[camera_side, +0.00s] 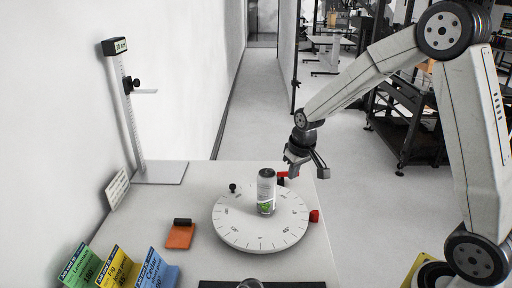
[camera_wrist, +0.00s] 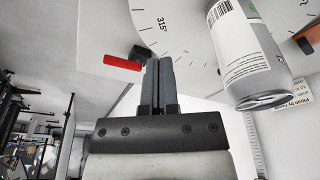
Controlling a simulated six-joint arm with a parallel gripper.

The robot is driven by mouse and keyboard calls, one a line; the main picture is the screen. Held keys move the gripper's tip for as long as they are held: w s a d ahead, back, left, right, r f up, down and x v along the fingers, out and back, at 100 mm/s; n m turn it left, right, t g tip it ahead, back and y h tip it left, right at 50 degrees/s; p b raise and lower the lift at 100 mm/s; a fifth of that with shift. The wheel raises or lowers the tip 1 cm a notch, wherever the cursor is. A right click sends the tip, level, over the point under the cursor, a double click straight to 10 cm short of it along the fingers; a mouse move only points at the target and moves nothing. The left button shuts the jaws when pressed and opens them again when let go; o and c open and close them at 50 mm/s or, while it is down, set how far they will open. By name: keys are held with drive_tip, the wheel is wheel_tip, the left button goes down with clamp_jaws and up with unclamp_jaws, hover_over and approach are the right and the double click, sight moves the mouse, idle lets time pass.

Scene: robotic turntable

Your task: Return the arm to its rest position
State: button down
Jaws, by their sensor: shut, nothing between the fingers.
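My gripper (camera_side: 296,171) hangs in the air at the back right of the turntable, above the table's far right corner. In the wrist view its two fingers (camera_wrist: 160,66) are together with nothing between them. The white round turntable (camera_side: 240,236) has degree marks around its face. A white and silver can with a green mark (camera_side: 266,192) stands upright on it, left of my gripper and apart from it. The can (camera_wrist: 248,50) also shows in the wrist view, right of the fingers.
A height gauge (camera_side: 130,105) stands at the back left. Black shelving (camera_side: 410,125) stands behind my arm. The floor behind the table is clear.

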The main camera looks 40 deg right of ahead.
drive_tip(key=s+a, duration=0.4)
drive_tip(key=s, duration=0.3)
drive_tip(key=s+a+f+n, duration=0.1)
drive_tip(key=s+a, duration=0.3)
drive_tip(key=s, duration=0.4)
drive_tip(key=shift+n, duration=0.3)
